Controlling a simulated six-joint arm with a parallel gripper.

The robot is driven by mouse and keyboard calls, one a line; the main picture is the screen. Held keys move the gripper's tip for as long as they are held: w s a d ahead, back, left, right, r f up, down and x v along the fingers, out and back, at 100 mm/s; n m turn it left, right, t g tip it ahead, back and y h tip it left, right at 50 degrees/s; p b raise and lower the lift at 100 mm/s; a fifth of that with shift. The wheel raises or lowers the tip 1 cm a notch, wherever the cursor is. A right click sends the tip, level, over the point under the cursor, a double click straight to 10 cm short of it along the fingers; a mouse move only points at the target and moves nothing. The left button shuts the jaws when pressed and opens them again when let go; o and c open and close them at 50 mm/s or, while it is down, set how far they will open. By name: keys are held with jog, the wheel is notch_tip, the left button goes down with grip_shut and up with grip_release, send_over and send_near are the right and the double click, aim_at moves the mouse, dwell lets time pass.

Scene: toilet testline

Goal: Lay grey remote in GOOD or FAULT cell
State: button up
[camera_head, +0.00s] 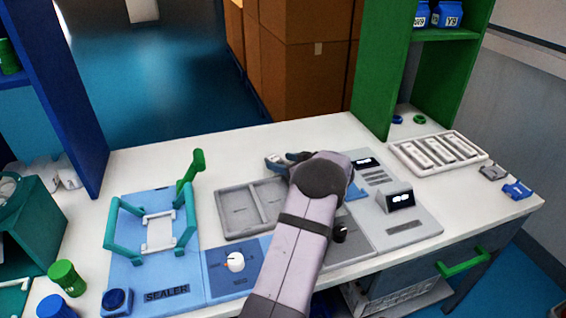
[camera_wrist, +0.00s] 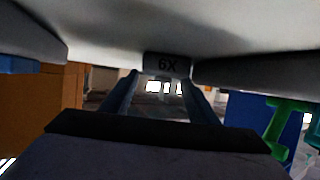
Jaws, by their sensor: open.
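My gripper (camera_head: 284,158) reaches over the middle of the white bench, its dark fingers pointing left in the head view. A small grey piece (camera_head: 271,161) shows at the fingertips; I cannot tell whether it is the grey remote. A grey tray (camera_head: 222,212) with two visible cells lies left of my arm. Its cell labels are too small to read, and my arm hides its right side.
A blue sealer panel (camera_head: 130,262) with a teal frame (camera_head: 108,228) stands left. A grey tester (camera_head: 420,224) with lit displays is right of my arm. A white rack (camera_head: 480,157) with several pale pieces lies farther right, before a green shelf (camera_head: 372,95).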

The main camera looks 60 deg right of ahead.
jog(key=shift+r, duration=0.1)
jog(key=shift+r+p, duration=0.15)
jog(key=shift+p, duration=0.2)
jog(key=b+v, duration=0.2)
jog(key=v, duration=0.9)
jog(key=shift+s+a+b, duration=0.2)
jog(key=shift+s+b, duration=0.1)
jog(key=shift+s, duration=0.1)
jog(key=shift+c, duration=1.1)
